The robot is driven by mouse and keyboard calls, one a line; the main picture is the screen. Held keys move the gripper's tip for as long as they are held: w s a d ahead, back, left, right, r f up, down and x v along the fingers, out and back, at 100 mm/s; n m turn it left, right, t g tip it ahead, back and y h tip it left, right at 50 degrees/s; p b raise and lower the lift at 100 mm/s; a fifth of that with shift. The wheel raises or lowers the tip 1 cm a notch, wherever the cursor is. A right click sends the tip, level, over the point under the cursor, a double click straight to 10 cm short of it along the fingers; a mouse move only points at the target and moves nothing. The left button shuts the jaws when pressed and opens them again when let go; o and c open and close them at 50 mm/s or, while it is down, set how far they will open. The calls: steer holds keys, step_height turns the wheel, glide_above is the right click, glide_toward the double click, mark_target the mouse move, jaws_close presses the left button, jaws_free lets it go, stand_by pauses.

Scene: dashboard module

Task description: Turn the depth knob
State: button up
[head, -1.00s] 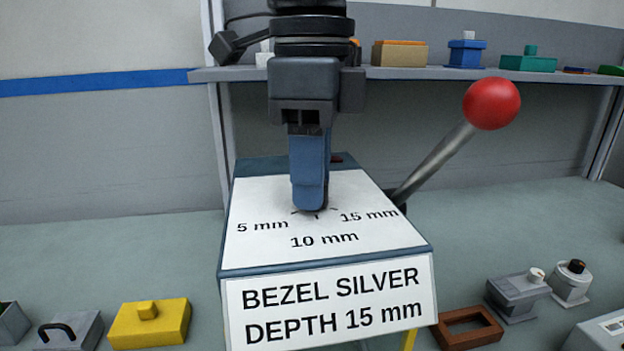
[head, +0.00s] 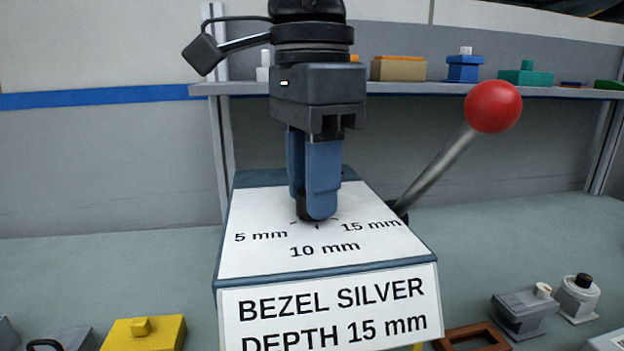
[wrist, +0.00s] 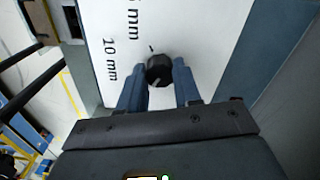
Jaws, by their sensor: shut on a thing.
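The depth knob (wrist: 159,70) is small, round and dark with a pale pointer line. In the wrist view it sits between my two blue fingers, on the white top plate (head: 255,262) of the dashboard module. My gripper (head: 314,205) points straight down and is shut on it. In the head view the fingers hide nearly all of the knob. The plate is marked 5 mm at left, 10 mm at front and 15 mm at right. The front label (head: 330,312) reads "BEZEL SILVER DEPTH 15 mm".
A lever with a red ball (head: 493,106) rises right of the module, close to my gripper. A yellow block (head: 145,334) lies front left; grey parts (head: 525,312) and a brown frame (head: 470,338) lie front right. A shelf (head: 420,88) with small boxes runs behind.

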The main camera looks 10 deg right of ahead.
stand_by(0.4)
steer(key=o, duration=1.1)
steer(key=shift+c, duration=0.2)
steer(key=shift+r, duration=0.15)
step_height(320, 180, up, 8)
steer(key=shift+f, duration=0.2)
